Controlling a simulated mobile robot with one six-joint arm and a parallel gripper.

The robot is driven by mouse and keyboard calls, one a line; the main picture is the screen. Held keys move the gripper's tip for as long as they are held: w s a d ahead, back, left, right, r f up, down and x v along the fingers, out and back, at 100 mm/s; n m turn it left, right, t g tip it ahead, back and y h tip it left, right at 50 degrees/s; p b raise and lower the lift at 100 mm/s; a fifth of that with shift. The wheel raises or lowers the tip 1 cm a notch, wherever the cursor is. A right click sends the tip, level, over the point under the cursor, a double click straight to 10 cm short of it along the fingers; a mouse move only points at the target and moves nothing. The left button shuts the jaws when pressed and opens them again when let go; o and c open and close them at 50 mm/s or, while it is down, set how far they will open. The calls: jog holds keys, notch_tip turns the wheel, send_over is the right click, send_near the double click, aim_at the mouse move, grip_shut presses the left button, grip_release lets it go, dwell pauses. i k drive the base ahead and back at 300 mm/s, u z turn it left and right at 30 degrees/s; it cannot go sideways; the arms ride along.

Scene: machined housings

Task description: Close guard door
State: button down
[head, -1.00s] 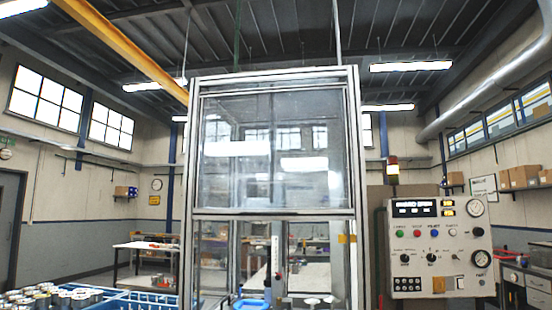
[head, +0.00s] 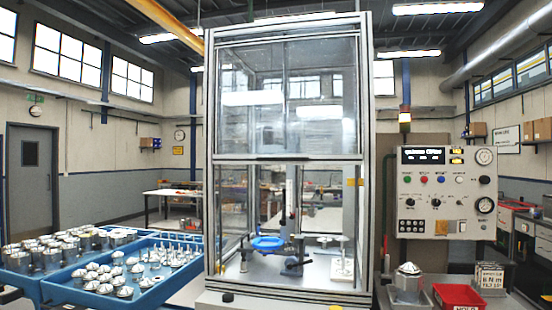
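The guard door (head: 290,105) is a clear panel in an aluminium frame. It sits in the upper half of the tall enclosure (head: 365,200), its bottom rail level with about mid-height. Below it the front of the enclosure looks open. Inside stand a blue ring-shaped part (head: 266,243), an upright post and a white plate with small pale parts (head: 342,266). My gripper is not in view.
A control panel (head: 447,190) with a lit display, buttons and gauges stands right of the enclosure. Below it are a metal housing (head: 407,283) and a red bin (head: 459,297). A blue tray (head: 60,290) of metal parts lies on the left.

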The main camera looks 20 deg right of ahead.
aim_at(278, 160)
jog(key=k, duration=1.05)
jog(key=u, duration=0.65)
jog(key=i, duration=2.1)
jog(key=z, duration=0.55)
